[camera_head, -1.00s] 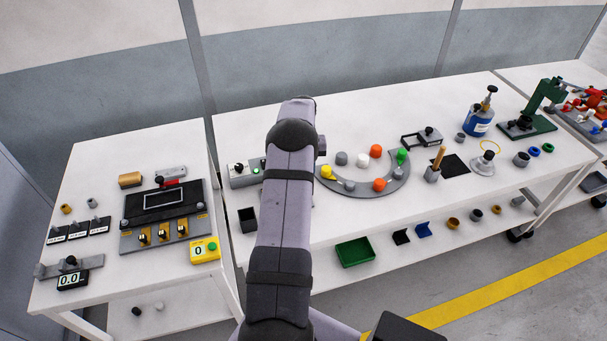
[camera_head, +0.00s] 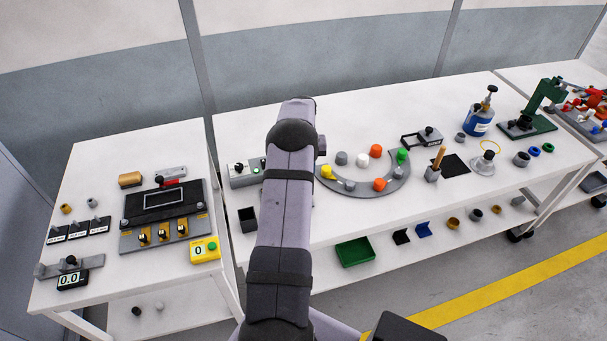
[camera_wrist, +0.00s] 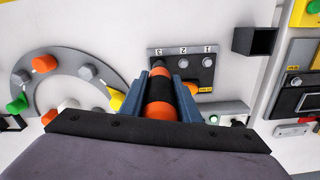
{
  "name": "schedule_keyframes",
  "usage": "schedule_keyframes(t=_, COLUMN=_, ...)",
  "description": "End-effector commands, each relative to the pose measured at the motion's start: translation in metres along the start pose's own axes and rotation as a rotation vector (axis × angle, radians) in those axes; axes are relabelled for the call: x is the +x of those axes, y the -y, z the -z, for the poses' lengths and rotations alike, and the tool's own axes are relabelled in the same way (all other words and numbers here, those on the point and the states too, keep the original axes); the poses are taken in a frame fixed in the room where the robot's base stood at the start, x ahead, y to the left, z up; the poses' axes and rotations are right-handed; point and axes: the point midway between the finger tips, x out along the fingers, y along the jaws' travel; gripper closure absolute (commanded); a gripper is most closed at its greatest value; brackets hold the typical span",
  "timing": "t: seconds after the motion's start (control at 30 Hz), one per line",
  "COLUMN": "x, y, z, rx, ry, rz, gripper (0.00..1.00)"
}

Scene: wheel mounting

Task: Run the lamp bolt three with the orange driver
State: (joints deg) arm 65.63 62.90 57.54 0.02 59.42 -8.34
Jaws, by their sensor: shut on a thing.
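My gripper (camera_wrist: 157,98) is shut on the orange driver (camera_wrist: 160,110), which has a black band around its middle. In the wrist view the driver points away from the camera, toward a dark grey plate (camera_wrist: 170,79) with a row of grey bolt heads under labels. The driver's far end overlaps the leftmost position, under the label that looks like an upside-down 3; whether it touches the bolt there is hidden. The middle bolt (camera_wrist: 183,63) and right bolt (camera_wrist: 208,62) are uncovered. A yellow-orange piece (camera_wrist: 190,88) shows beside the driver. In the head view my arm hides the gripper, driver and plate.
A grey curved rack (camera_head: 376,188) with coloured knobs stands right of my arm. A grey box with a green light (camera_head: 243,174) and a black bin (camera_head: 248,220) are close on the left.

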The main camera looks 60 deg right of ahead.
Motion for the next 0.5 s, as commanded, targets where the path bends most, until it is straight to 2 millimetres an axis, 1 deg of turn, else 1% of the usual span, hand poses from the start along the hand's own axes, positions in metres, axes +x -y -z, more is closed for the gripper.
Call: schedule_keyframes(t=0.5, x=0.012, y=0.000, z=0.001, rx=0.000, ry=-0.003, rz=0.000, gripper=1.00)
